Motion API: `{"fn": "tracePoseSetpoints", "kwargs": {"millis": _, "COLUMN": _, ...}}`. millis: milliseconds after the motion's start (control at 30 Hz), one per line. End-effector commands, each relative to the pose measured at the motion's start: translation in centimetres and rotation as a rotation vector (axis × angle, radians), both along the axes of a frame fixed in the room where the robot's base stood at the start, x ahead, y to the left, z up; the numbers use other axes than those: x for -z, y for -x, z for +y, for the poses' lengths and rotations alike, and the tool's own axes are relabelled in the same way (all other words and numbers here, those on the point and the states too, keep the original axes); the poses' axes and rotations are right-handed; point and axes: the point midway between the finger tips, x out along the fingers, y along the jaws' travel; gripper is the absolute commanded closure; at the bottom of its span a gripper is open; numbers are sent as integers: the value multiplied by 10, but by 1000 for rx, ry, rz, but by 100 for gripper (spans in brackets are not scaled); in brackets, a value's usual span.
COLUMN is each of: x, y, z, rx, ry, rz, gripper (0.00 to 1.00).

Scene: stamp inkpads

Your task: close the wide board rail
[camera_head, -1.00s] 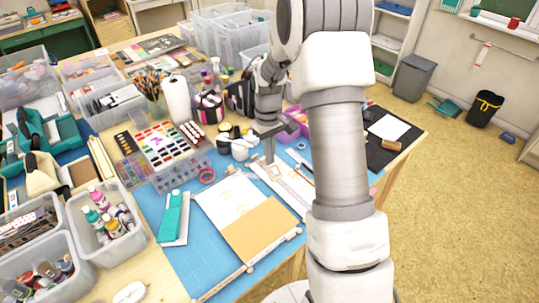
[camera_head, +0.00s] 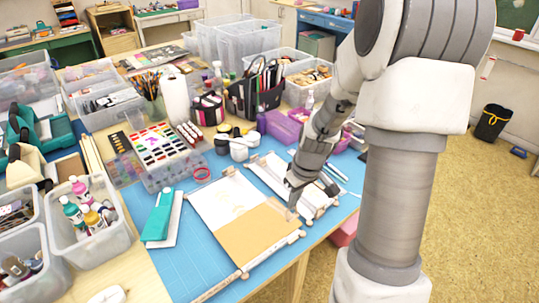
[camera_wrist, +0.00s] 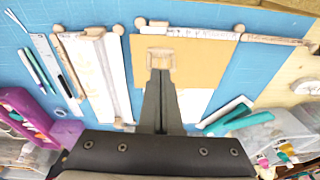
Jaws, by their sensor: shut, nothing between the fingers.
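The wide board (camera_head: 262,235) lies flat on the blue mat, tan toward the front and white toward the back; it also shows in the wrist view (camera_wrist: 195,62). A thin wooden rail (camera_head: 268,254) runs along its front edge. In the wrist view a rail piece (camera_wrist: 275,40) reaches out past the board's corner over the mat, in line with that edge. My gripper (camera_head: 292,208) is shut and empty near the board's right side. In the wrist view my gripper (camera_wrist: 161,68) points over the tan part, apart from the rail. Whether it touches the board is unclear.
A narrower white board (camera_head: 300,185) with wooden knobs lies to the right. A teal stapler-like object (camera_head: 158,220) and a bottle bin (camera_head: 95,225) stand left. The blue mat (camera_head: 180,275) is clear at front left. Paint sets and bags crowd the back.

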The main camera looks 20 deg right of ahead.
Motion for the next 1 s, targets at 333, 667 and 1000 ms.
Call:
{"fn": "tracePoseSetpoints", "kwargs": {"millis": 333, "x": 63, "y": 20, "z": -7, "rx": 3, "ry": -1, "rz": 2, "gripper": 100}}
{"fn": "tracePoseSetpoints", "kwargs": {"millis": 667, "x": 84, "y": 26, "z": -8, "rx": 1, "ry": -1, "rz": 1, "gripper": 100}}
{"fn": "tracePoseSetpoints", "kwargs": {"millis": 1000, "x": 85, "y": 26, "z": -9, "rx": 1, "ry": 0, "rz": 1, "gripper": 100}}
